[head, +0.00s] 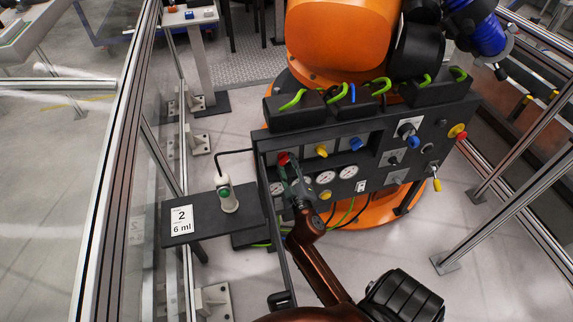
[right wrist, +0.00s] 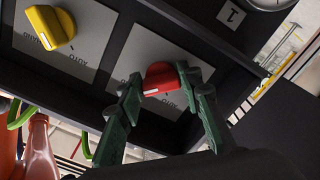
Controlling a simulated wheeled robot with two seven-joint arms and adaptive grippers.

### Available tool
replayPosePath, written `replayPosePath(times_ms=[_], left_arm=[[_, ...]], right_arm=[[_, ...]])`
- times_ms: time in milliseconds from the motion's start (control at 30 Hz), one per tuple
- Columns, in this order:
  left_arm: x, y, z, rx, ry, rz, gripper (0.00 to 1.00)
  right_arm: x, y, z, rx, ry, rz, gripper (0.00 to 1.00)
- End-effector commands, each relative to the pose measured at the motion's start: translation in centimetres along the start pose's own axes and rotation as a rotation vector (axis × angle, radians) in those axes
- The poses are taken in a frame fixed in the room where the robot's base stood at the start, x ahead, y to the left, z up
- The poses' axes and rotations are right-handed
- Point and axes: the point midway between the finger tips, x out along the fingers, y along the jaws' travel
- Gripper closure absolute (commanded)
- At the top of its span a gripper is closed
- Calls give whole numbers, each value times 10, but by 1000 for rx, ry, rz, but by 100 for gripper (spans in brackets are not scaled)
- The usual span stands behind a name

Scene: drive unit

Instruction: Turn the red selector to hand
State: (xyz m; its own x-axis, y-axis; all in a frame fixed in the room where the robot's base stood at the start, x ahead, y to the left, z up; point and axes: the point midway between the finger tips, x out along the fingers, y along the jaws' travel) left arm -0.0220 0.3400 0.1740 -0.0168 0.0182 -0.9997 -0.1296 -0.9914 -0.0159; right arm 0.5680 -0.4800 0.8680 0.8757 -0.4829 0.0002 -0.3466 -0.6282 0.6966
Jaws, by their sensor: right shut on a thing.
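The red selector (head: 283,158) is at the upper left of the dark drive unit panel (head: 345,150). In the right wrist view the red selector (right wrist: 160,75) sits on a grey label plate, with a white mark on its near edge; the print beside it appears upside down and is partly covered. My right gripper (head: 291,170) is at the selector, its two green fingers on either side of it. In the wrist view the right gripper (right wrist: 163,86) is shut on the red selector. My left gripper is not in view.
A yellow selector (head: 321,150) is beside the red one, with a blue one (head: 356,143) farther right. Round gauges (head: 324,176) sit below. Metal-framed fencing (head: 118,160) stands at left.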

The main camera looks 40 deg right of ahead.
Motion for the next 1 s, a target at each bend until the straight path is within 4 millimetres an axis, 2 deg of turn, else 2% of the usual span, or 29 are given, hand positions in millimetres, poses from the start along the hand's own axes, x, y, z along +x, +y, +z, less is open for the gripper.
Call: replayPosePath(times_ms=[67,100,300,667,833,1000], left_arm=[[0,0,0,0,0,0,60],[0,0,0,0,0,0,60],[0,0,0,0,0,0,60],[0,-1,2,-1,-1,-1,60],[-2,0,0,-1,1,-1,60],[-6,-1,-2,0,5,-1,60]], right_arm=[[0,-2,1,3,-2,-3,91],[0,-2,1,3,-2,-3,64],[0,-1,1,2,-1,-2,51],[0,0,0,-19,0,-1,49],[0,2,0,-137,2,-1,49],[0,3,-1,-327,3,-1,49]])
